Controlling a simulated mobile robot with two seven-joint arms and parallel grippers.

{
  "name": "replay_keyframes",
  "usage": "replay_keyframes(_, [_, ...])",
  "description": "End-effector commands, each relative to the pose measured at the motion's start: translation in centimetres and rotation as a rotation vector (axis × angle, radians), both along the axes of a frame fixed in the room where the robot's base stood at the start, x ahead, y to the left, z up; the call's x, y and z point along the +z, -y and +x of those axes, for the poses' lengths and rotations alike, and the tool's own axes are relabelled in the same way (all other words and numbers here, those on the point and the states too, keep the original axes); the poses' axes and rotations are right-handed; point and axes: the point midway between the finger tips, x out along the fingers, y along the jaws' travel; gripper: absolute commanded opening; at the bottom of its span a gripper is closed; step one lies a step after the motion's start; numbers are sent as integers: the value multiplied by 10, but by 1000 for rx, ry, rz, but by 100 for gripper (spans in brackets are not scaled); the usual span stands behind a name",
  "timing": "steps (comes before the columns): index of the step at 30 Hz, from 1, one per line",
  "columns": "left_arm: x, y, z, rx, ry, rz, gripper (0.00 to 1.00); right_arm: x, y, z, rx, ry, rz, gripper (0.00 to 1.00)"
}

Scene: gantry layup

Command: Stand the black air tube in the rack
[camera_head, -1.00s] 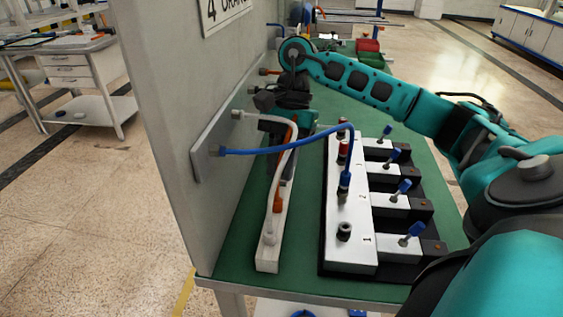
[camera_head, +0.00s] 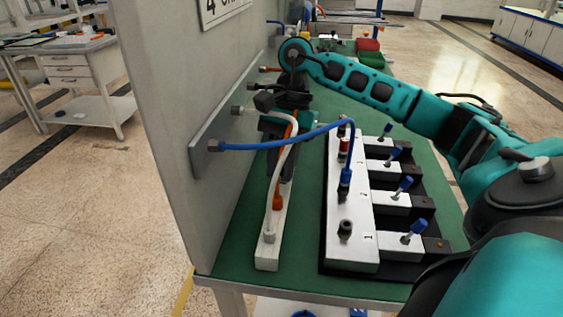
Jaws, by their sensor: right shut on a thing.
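My right gripper (camera_head: 275,138) is beside the grey wall panel, over the far part of the rack. It is shut on the black air tube; its fingertips and the exact grip are mostly hidden behind the blue and white tubes. A black piece, seemingly part of the black tube (camera_head: 263,101), shows beside the gripper near the wall fittings. The rack (camera_head: 267,254) is a long, narrow white block on the green bench. A white tube (camera_head: 283,165) and an orange-ended tube (camera_head: 277,198) stand in it. My left gripper is out of view.
A blue tube (camera_head: 275,145) arches from the wall plate (camera_head: 202,160) to the white valve block (camera_head: 350,250), crossing in front of my gripper. Several blue-tipped toggles (camera_head: 417,227) stand right of it. Bare green bench (camera_head: 300,235) lies between rack and block.

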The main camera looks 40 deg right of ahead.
Motion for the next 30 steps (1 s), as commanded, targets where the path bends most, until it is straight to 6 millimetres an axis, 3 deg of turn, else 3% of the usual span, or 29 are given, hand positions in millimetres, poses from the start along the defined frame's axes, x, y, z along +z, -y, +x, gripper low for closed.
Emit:
replay_keyframes(19, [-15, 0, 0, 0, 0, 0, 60, -18, 0, 0, 0, 0, 0, 0])
replay_keyframes(20, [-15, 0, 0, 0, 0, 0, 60, -18, 0, 0, 0, 0, 0, 24])
replay_keyframes(30, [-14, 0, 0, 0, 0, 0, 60, -18, 0, -1, 0, -6, -3, 53])
